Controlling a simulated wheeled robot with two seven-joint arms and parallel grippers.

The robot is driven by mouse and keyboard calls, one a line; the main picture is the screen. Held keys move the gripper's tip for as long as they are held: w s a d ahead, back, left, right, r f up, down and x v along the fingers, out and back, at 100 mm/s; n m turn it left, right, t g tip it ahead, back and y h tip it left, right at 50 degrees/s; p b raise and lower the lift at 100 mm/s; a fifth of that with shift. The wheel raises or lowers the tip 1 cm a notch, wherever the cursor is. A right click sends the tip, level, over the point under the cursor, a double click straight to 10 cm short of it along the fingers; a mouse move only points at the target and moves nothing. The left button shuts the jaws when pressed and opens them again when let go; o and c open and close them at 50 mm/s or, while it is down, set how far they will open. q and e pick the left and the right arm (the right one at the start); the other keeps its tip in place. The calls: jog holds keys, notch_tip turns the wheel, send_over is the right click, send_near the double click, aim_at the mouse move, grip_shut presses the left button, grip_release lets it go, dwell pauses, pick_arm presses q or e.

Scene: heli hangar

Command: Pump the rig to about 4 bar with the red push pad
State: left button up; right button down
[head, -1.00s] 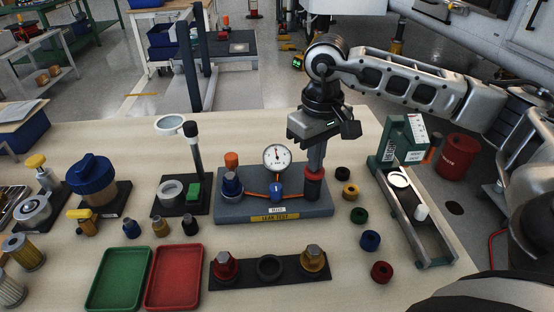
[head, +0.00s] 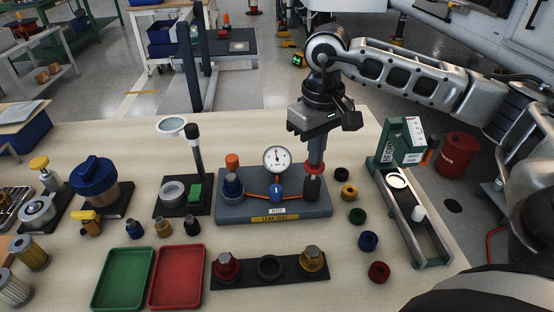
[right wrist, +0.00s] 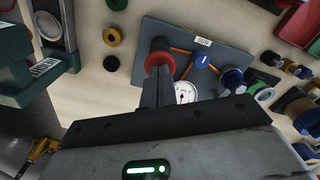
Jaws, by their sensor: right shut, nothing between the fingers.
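The grey leak-test rig (head: 240,211) stands on the bench with a white round gauge (head: 277,159) at its back. Its needle points roughly upward; the exact reading is too small to tell. My right gripper (head: 315,172) is shut and empty, pointing down over the pump post (head: 312,190) at the rig's right end. The red push pad (right wrist: 159,62) shows in the right wrist view as a round red rim at the fingertips. The fingers partly cover it, and I cannot tell whether they touch it. My left gripper is not in view.
Several coloured rings, including a blue one (head: 368,241), lie right of the rig. A grey channel fixture (head: 433,249) stands beyond them. A dark strip (head: 240,280) with fittings and green (head: 123,279) and red (head: 177,277) trays lie in front.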

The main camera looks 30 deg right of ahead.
notch_tip(320, 180, up, 7)
jog(key=p, duration=0.4)
jog(key=shift+p, duration=0.3)
dwell(0.8)
